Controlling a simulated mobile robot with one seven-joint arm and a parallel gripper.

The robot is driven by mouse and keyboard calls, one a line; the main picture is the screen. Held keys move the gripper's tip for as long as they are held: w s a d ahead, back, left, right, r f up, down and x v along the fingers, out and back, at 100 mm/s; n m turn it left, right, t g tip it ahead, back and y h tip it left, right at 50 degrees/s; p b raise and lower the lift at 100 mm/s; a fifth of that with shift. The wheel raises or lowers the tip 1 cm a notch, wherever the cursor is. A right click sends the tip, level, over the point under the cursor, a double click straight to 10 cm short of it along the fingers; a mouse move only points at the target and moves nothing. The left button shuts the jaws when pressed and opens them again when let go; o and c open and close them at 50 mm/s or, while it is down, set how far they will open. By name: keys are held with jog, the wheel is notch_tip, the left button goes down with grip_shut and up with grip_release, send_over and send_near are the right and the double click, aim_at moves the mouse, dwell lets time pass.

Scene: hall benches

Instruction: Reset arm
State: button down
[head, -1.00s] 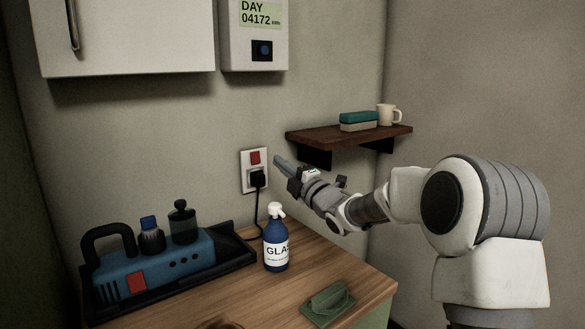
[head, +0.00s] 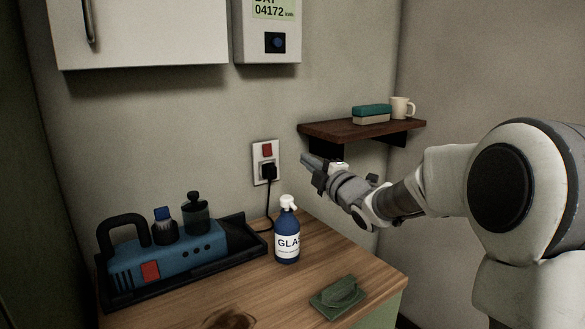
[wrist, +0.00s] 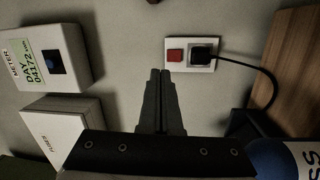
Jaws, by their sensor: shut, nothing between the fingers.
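My gripper (head: 306,160) is shut and empty. In the head view it is held in the air in front of the wall, right of the socket and below the shelf. It also shows in the wrist view (wrist: 160,75), its two fingers together and pointing at the wall. The wall socket (head: 259,151) has a red switch (head: 267,150) and a black plug (head: 268,171) in it, with a cord running down. The socket also shows in the wrist view (wrist: 190,66), a little right of the fingertips. The fingers look apart from it.
The wooden bench (head: 270,284) carries a blue spray bottle (head: 287,241), a green pad with a handle (head: 338,298) and a blue machine (head: 160,258) in a black tray. A shelf (head: 360,129) holds a sponge (head: 371,114) and a mug (head: 402,107). A meter (head: 267,30) hangs above.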

jog(key=s+d+f+m+g+h, duration=0.25)
jog(key=s+d+m+h, duration=0.35)
jog(key=s, duration=0.4)
jog(key=s+d+f+m+g+h, duration=0.1)
jog(key=s+d+m+g+h, duration=0.25)
jog(key=s+m, duration=0.55)
jog(key=s+f+m+g, duration=0.3)
jog(key=s+f+m, duration=0.1)
jog(key=s, duration=0.8)
jog(key=s+f+m+g, duration=0.2)
jog(key=s+f+m, duration=0.15)
jog(key=s, duration=0.75)
notch_tip(320, 180, up, 20)
jog(key=p, duration=2.1)
jog(key=shift+w+a+y, duration=0.25)
jog(key=shift+w+y, duration=0.05)
jog(key=shift+y, duration=0.15)
